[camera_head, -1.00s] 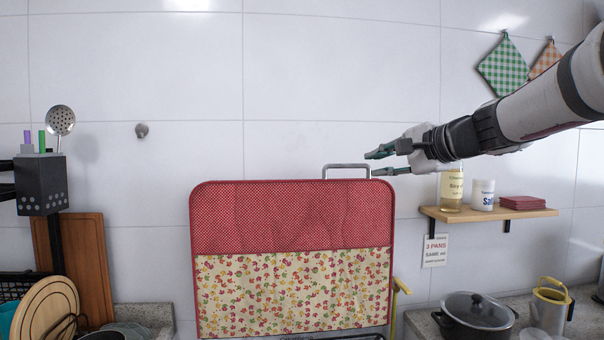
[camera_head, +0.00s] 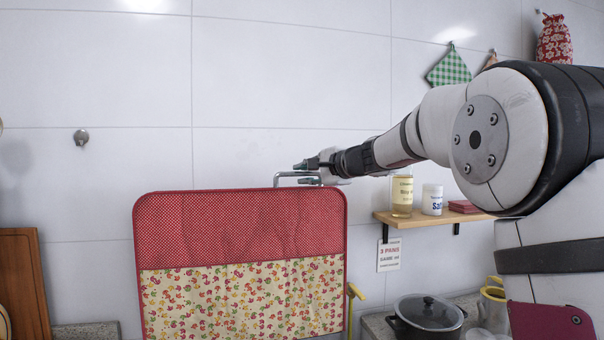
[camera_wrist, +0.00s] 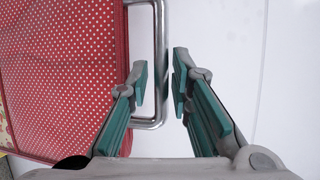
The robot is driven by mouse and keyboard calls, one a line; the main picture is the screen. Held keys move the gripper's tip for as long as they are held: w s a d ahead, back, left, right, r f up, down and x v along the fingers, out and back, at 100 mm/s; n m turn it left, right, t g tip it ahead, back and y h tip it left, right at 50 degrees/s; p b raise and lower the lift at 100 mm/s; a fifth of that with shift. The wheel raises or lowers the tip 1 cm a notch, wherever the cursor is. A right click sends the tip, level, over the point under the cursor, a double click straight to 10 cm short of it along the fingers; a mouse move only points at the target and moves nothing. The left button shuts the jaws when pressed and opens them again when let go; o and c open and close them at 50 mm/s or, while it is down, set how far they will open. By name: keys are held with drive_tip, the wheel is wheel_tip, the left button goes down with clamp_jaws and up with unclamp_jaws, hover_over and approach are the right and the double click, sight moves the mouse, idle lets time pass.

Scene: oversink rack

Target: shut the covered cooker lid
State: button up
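The cooker lid (camera_head: 240,230) stands upright, raised, under a red dotted cover with a cream patterned lower band. Its metal handle (camera_head: 283,175) rises from the right part of its top edge. My gripper (camera_head: 304,174) is at this handle in the head view, fingers pointing left. In the wrist view, my gripper (camera_wrist: 160,78) is open, and the handle bar (camera_wrist: 161,40) shows in the gap between its two green-padded fingers. I cannot tell whether a finger touches the bar. The cooker top below the lid is out of view.
A wall shelf (camera_head: 412,221) with a bottle (camera_head: 402,197), a white jar (camera_head: 432,200) and red items is right of the lid, below my arm. A black lidded pot (camera_head: 427,317) stands on the counter at lower right. A wooden board (camera_head: 22,280) leans at left.

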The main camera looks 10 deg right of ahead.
drive_tip(key=shift+x, duration=0.95)
clamp_jaws()
drive_tip(key=shift+s, duration=0.1)
